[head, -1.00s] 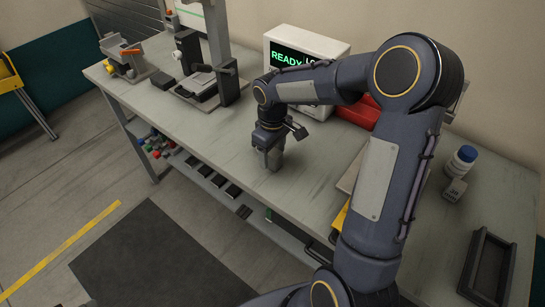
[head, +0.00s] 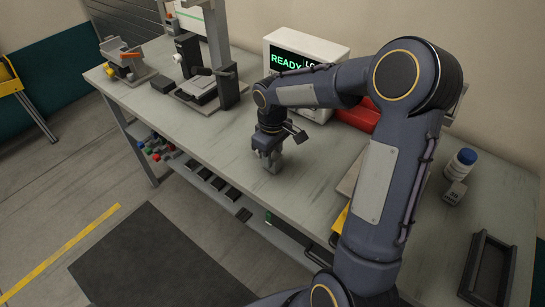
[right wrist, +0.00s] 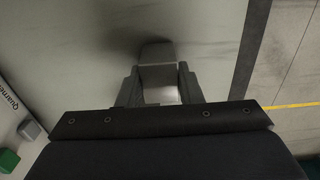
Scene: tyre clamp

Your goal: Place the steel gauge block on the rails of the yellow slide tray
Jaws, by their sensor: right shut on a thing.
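My right gripper (head: 268,160) is over the middle of the workbench, low and close to its surface. In the right wrist view its two fingers (right wrist: 160,88) are closed on a grey steel block (right wrist: 158,54), which sticks out beyond the fingertips. I take this to be the gauge block. I cannot tell whether it touches the bench. A small yellow edge (head: 341,217) shows beside my right arm, possibly part of the slide tray. My arm hides most of that area, and no rails show. My left gripper is not in view.
A display box (head: 305,62) reading READY and a red case (head: 357,115) stand behind. A stand with a column (head: 222,60) is to the left. A blue-capped bottle (head: 461,162) and a dark open frame (head: 487,267) are on the right. The bench (head: 215,140) around my gripper is clear.

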